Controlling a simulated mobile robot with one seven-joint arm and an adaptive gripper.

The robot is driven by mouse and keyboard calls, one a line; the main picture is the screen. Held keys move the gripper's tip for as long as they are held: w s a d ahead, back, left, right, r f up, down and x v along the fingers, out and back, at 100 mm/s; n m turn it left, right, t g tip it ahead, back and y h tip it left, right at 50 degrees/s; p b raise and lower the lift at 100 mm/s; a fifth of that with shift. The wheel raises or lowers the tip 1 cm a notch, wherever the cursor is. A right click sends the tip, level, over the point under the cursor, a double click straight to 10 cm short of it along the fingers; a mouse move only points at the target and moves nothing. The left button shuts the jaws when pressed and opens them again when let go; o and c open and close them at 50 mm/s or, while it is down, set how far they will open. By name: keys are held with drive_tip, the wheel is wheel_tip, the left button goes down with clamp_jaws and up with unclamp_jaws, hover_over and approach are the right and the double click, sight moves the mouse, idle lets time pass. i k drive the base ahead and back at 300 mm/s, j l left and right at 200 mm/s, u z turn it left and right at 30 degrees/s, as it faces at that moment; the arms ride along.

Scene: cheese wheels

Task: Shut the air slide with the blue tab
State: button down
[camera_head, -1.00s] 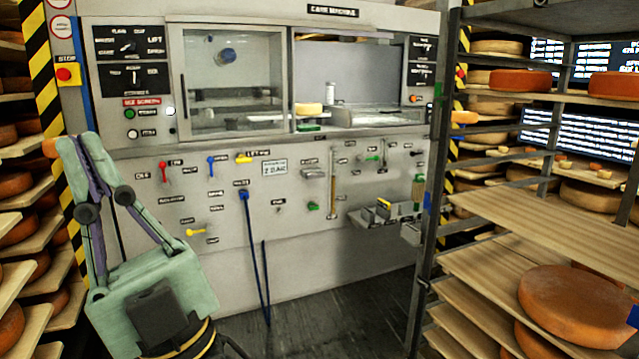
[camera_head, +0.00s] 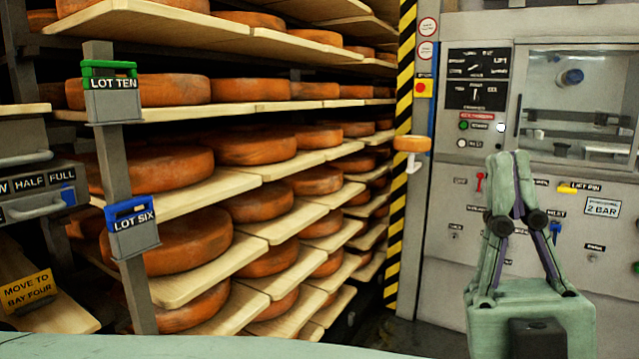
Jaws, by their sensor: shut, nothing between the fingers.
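A grey slide unit (camera_head: 40,203) juts in at the left edge, marked HALF and FULL with a partly cut-off word before them. A small blue tab (camera_head: 68,196) sits on it below FULL. I take it for the air slide with the blue tab; its left end is out of view. My gripper (camera_head: 512,158) is at the right, pointing up in front of the machine panel. Its fingers are together and empty. It is well apart from the slide unit, with the cheese racks between them in the picture.
A post carries a LOT TEN holder (camera_head: 111,92) with a green clip and a LOT SIX holder (camera_head: 132,227) with a blue clip. Racks of cheese wheels (camera_head: 255,205) fill the middle. A striped post (camera_head: 399,190) stands beside the machine panel (camera_head: 455,275). A yellow MOVE TO BAY FOUR sign (camera_head: 27,291) is lower left.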

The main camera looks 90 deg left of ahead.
sight(15, 210)
drive_tip(key=l+u, duration=0.1)
drive_tip(key=u, duration=3.75)
drive_tip(key=k+l+z, duration=0.1)
drive_tip(key=k+z, duration=0.25)
drive_tip(key=k+l+z, duration=0.1)
drive_tip(key=k+z, duration=0.25)
drive_tip(key=i+j, duration=0.2)
drive_tip(key=j, duration=0.2)
